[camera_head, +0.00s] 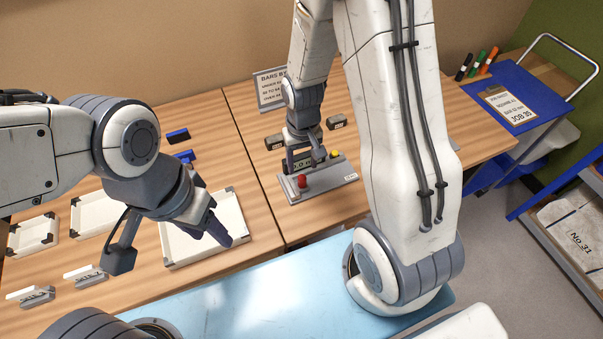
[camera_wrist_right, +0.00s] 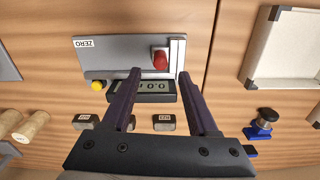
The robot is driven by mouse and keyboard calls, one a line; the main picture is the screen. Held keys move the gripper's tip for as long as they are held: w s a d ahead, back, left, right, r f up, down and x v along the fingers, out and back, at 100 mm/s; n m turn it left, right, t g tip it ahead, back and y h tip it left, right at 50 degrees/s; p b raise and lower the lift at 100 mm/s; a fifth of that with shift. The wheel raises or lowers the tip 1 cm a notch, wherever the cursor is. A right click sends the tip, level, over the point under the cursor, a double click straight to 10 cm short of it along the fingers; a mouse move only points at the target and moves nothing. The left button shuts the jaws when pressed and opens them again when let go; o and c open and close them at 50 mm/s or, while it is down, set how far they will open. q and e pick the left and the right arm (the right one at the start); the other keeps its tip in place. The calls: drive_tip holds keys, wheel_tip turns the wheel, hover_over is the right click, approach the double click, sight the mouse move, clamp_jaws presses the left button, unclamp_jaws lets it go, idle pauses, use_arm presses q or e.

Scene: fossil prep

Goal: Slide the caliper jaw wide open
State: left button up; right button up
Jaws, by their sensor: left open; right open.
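The caliper is a grey plate (camera_head: 336,181) at the middle of the table, with a red knob (camera_head: 302,181), a yellow button (camera_head: 335,154) and a small display. In the right wrist view its plate (camera_wrist_right: 112,55) bears a ZERO label, with the red knob (camera_wrist_right: 160,60) near one end and the display (camera_wrist_right: 155,87) along its edge. My right gripper (camera_wrist_right: 159,75) is open above it, its fingers on either side of the knob in that view; I cannot tell whether they touch it. My left gripper (camera_head: 220,222) is open and empty over a white tray at the left.
White trays (camera_head: 168,250) with dark corners lie at the left. Grey bars (camera_head: 274,141) lie behind the caliper, by a sign (camera_head: 269,90). Blue pieces (camera_head: 178,135) lie behind the left arm. My right arm hides part of the table.

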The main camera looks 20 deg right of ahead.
sight(302, 177)
wheel_tip(302, 177, down, 7)
drive_tip(key=shift+r+p, duration=0.15)
drive_tip(key=shift+p, duration=0.35)
clamp_jaws()
idle(1.3)
